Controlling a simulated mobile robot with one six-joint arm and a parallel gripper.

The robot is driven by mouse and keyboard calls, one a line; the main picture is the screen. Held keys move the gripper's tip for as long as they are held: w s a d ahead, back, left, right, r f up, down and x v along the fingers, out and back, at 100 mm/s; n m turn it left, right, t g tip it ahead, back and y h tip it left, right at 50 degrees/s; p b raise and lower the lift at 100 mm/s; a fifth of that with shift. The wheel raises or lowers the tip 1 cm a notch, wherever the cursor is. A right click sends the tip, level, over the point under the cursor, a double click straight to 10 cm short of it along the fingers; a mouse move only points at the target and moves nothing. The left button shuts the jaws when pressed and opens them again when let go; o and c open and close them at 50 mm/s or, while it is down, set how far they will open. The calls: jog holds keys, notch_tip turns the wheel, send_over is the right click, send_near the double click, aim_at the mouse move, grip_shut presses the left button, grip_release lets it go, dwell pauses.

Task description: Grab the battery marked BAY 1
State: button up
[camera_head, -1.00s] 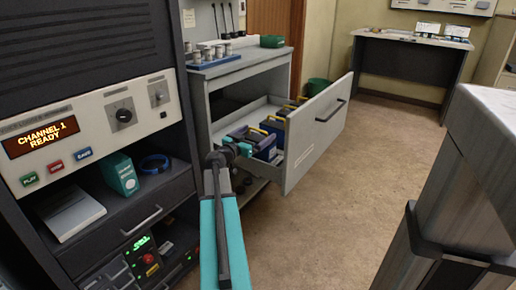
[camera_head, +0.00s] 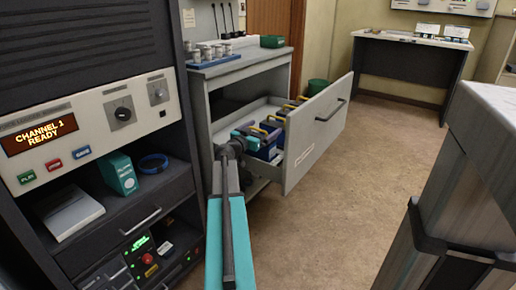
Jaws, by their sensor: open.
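Several dark blue batteries with yellow tops stand in a row in the open drawer (camera_head: 316,136). The nearest battery (camera_head: 267,151) is partly covered by my wrist. Others stand farther back, one of them at the middle of the row (camera_head: 274,126). The markings are too small to read, so I cannot tell which one is BAY 1. My gripper (camera_head: 260,136) is open, small and partly hidden by my teal wrist. It is over the near end of the row. I cannot tell whether it touches a battery.
The drawer front stands out into the room from a grey cabinet with a worktop (camera_head: 215,66). At left a dark console (camera_head: 130,215) holds a teal box (camera_head: 119,174). A pale-topped counter (camera_head: 490,125) stands at right. The floor (camera_head: 340,205) between is clear.

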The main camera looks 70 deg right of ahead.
dwell(0.4)
jog(key=shift+r, duration=0.1)
jog(key=c, duration=2.2)
jog(key=shift+o, duration=0.2)
jog(key=shift+r, duration=0.1)
notch_tip(320, 180, up, 28)
jog(key=p, duration=0.6)
jog(key=shift+p, duration=0.3)
